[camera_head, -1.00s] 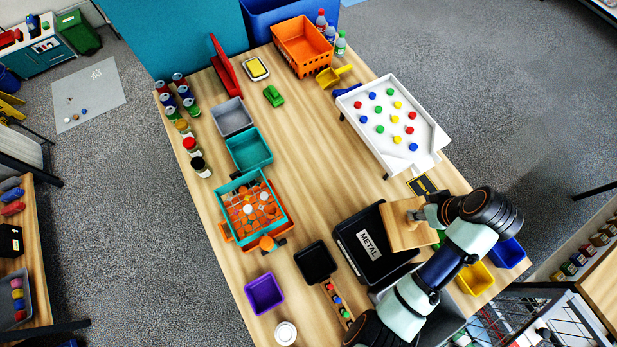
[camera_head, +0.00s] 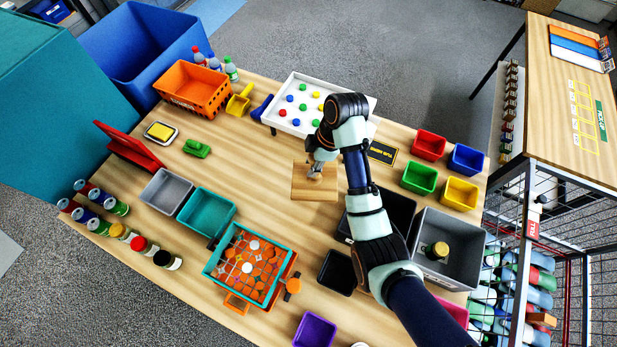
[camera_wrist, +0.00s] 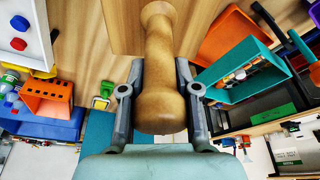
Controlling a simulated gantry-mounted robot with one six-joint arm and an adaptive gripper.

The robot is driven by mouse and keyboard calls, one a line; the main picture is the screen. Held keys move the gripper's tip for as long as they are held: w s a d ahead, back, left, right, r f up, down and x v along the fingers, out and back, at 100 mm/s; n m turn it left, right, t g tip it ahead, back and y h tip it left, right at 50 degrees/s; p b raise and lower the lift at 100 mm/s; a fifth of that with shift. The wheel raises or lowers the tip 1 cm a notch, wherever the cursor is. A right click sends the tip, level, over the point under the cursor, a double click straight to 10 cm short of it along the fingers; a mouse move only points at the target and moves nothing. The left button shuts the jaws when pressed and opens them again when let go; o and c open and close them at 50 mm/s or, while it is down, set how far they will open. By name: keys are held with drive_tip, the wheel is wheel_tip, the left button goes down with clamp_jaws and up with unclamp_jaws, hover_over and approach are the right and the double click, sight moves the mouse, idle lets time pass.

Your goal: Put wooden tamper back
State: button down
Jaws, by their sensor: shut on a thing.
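The wooden tamper is a square light-wood plate (camera_head: 303,190) with a turned handle. In the head view it is over the middle of the table, below the white tray. My gripper (camera_head: 317,168) is shut on the tamper's handle. In the wrist view the rounded handle (camera_wrist: 158,62) stands between the two fingers of my gripper (camera_wrist: 158,85). I cannot tell whether the plate touches the table. My arm hides part of the area right of the plate.
A white tray with colored pegs (camera_head: 284,122) is just behind. A black tray (camera_head: 402,211) and a grey bin with a jar (camera_head: 459,252) are to the right. A teal-framed orange game board (camera_head: 222,270) is at front left. Bare table (camera_head: 255,170) lies left of the tamper.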

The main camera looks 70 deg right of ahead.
sight(321, 177)
wheel_tip(321, 177, down, 13)
drive_tip(key=b, duration=0.8)
drive_tip(key=shift+a, duration=0.1)
drive_tip(key=shift+f+b, duration=0.4)
drive_tip(key=shift+f, duration=2)
drive_tip(key=shift+f, duration=0.1)
drive_tip(key=shift+f, duration=0.1)
drive_tip(key=c, duration=0.8)
unclamp_jaws()
drive_tip(key=shift+c, duration=0.2)
drive_tip(key=p+v, duration=0.5)
drive_tip(key=v, duration=0.7)
drive_tip(key=shift+w+r, duration=0.1)
drive_tip(key=shift+r, duration=0.15)
